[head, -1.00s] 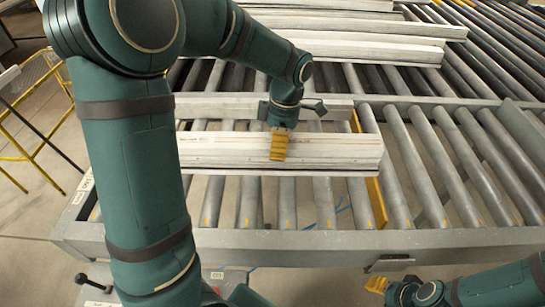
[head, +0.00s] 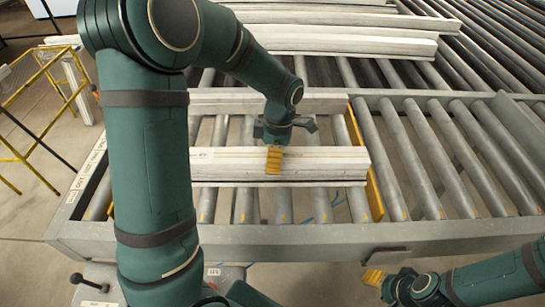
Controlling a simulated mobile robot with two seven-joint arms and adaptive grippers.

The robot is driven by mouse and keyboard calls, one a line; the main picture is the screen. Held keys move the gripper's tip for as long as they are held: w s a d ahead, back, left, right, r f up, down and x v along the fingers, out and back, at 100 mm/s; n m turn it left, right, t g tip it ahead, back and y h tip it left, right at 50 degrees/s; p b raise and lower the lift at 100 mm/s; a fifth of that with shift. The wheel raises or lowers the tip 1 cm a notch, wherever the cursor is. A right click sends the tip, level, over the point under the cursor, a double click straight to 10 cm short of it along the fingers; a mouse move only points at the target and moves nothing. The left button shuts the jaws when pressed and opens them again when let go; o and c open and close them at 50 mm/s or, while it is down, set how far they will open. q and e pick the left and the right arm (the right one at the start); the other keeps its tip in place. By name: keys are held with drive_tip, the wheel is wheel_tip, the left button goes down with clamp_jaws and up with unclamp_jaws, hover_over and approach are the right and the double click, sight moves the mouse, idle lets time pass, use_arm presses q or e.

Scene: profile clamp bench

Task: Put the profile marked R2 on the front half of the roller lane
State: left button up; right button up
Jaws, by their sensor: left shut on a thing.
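A long white profile (head: 330,167) lies crosswise over the near part of the roller lane (head: 418,150). My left gripper (head: 273,165) is shut on it from above, around the middle of its visible length. The profile's left end is hidden behind my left arm, and any marking on it is too small to read. I cannot tell whether it touches the rollers. My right gripper (head: 376,278) is at the lower right, in front of the bench and away from the profile. Its fingers are too unclear to judge.
A grey cross beam (head: 400,95) lies behind the held profile, and another pale bar (head: 325,104) lies just behind it. Several long white profiles (head: 370,43) lie on the rear rollers. A yellow strip (head: 373,195) stands between rollers. A yellow barrier (head: 38,105) stands at the left.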

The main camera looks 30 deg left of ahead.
use_arm(q)
drive_tip(key=o, duration=1.3)
drive_tip(key=shift+f, duration=0.1)
wheel_tip(320, 180, up, 12)
drive_tip(key=w+p, duration=0.1)
drive_tip(key=w, duration=0.1)
drive_tip(key=shift+w+d, duration=0.15)
drive_tip(key=shift+d, duration=0.05)
